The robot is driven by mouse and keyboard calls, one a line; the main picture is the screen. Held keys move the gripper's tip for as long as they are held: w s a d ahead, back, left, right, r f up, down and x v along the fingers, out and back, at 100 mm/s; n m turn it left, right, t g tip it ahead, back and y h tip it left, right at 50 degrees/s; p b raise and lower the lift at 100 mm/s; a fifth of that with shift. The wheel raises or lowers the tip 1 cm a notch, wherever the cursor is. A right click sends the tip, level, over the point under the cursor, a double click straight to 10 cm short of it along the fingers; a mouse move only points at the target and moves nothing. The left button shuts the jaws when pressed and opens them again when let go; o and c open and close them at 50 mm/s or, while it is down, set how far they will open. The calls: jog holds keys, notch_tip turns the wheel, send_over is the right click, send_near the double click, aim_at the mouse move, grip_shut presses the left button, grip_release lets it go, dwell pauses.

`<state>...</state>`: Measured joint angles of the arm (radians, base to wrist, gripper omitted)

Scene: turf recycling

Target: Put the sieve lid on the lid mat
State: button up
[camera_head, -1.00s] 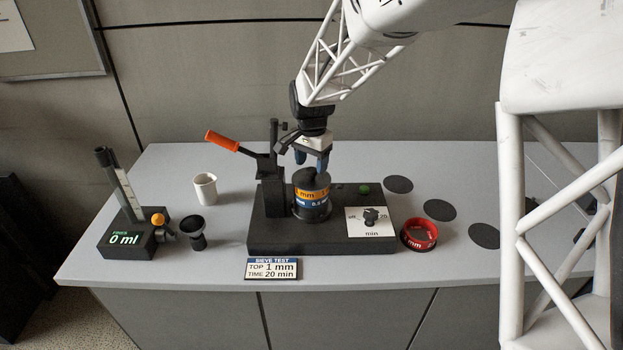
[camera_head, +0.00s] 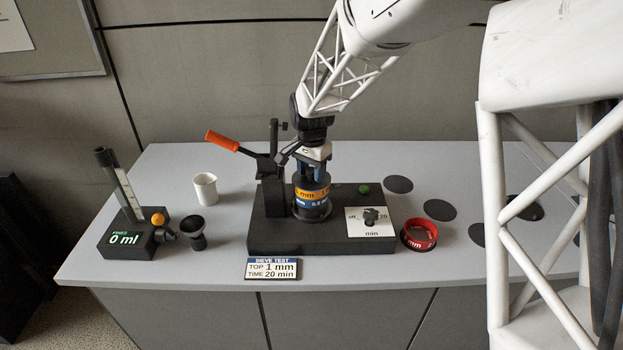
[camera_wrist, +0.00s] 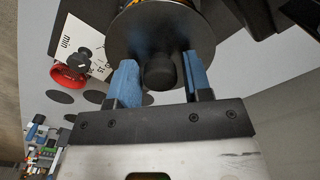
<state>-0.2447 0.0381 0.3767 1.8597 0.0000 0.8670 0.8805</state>
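The sieve lid is a dark disc with a round black knob, seen in the wrist view (camera_wrist: 122,38). It sits on top of the sieve stack (camera_head: 311,194), which has an orange "1 mm" band above a blue band. My gripper (camera_head: 314,168) is directly above the stack, pointing down. In the wrist view its two blue fingers stand on either side of the lid knob (camera_wrist: 160,72), with narrow gaps visible, so it is open around the knob. Several dark round mats lie on the right of the table, one of them here (camera_head: 440,210); I cannot tell which is the lid mat.
The stack stands on a black shaker base (camera_head: 290,239) with a timer knob (camera_head: 371,217) and a clamp post with an orange handle (camera_head: 222,141). A red sieve ring (camera_head: 419,234) is right of the base. A white cup (camera_head: 205,188) and black funnel (camera_head: 197,234) are left.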

aim_at(312, 170)
jog(key=c, duration=0.8)
jog(key=shift+o, duration=0.2)
jog(key=shift+r, duration=0.1)
jog(key=shift+r, duration=0.8)
notch_tip(312, 170, up, 2)
jog(key=shift+s, duration=0.1)
jog(key=s+d+r, duration=0.1)
jog(key=s+d, duration=0.2)
jog(key=s, duration=1.2)
jog(key=shift+s+d+r, duration=0.15)
jog(key=shift+d, duration=0.25)
